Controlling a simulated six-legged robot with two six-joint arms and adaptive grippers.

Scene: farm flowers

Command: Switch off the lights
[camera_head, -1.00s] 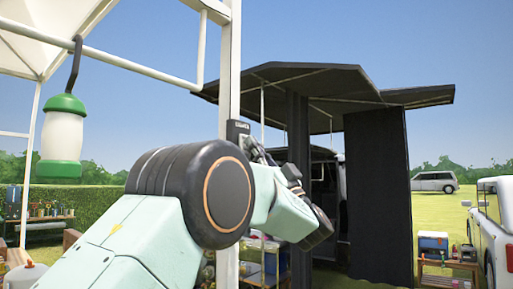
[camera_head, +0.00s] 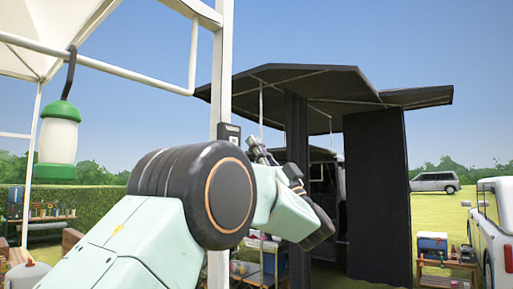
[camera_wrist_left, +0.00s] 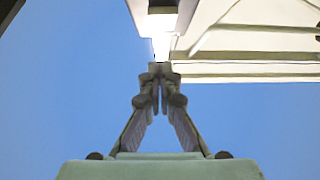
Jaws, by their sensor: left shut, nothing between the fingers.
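A small dark switch box (camera_head: 229,133) is fixed to the white upright pole (camera_head: 220,75) of the canopy. My left gripper (camera_head: 253,145) is just right of the box in the head view, with a narrow gap in the picture between them. In the left wrist view the two fingertips (camera_wrist_left: 160,72) meet, shut and empty, just below the bright end of a pale post (camera_wrist_left: 160,18). I cannot tell whether they touch it. A green and white lantern (camera_head: 58,135) hangs from the canopy bar; whether it is lit is unclear. My right gripper is not seen.
A black canopy (camera_head: 310,85) with dark panels stands behind my arm. A low table with a blue cooler (camera_head: 432,243) and a white vehicle (camera_head: 487,225) are at the right. A shelf of plants (camera_head: 45,222) stands at the left.

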